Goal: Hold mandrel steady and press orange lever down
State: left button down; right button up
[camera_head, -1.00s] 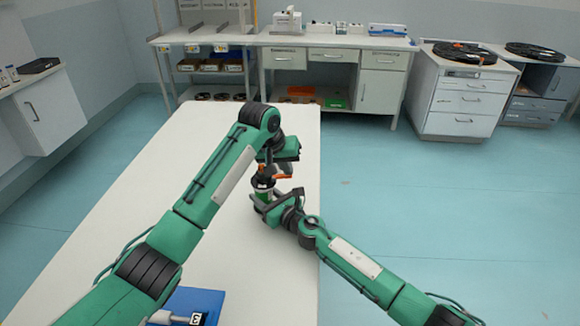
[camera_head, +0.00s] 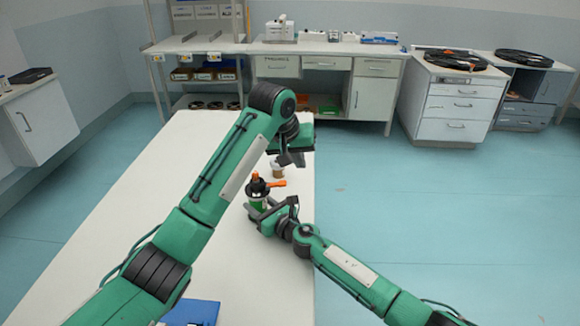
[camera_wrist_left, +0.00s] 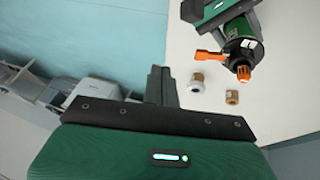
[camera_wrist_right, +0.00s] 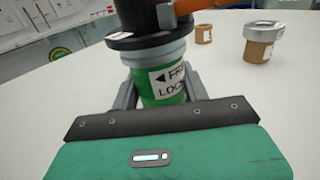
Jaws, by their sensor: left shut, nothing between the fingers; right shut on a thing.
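The mandrel (camera_head: 259,197) stands upright on the white table, with a green body, white label and black collar. Its label is close in the right wrist view (camera_wrist_right: 163,88). My right gripper (camera_head: 266,213) is shut around its green body. The orange lever (camera_head: 276,184) sticks out sideways from the mandrel's top, about level in the head view. It also shows in the left wrist view (camera_wrist_left: 208,56), beside an orange knob (camera_wrist_left: 243,74) on the mandrel's end. My left gripper (camera_head: 287,159) is shut and empty, above and beyond the lever, clear of it.
Two tan cylindrical pieces stand on the table near the mandrel, one with a wide metal cap (camera_wrist_right: 262,40), one smaller (camera_wrist_right: 203,34). A blue object (camera_head: 192,312) lies at the near table end. The table's right edge is close to the mandrel.

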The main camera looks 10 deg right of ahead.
pick_arm(q)
jog(key=shift+s+d+r, duration=0.15)
jog(key=shift+r, duration=0.05)
jog(key=c, duration=1.6)
grip_release()
jog(key=shift+o, duration=1.2)
jog(key=shift+m, duration=0.3)
jog(key=m+g, duration=0.4)
jog(key=m, duration=1.1)
send_near(282, 183)
jog(key=shift+m+h, duration=0.3)
jog(key=x, duration=0.8)
jog(key=shift+a+f, duration=0.15)
jog(key=shift+a, duration=0.05)
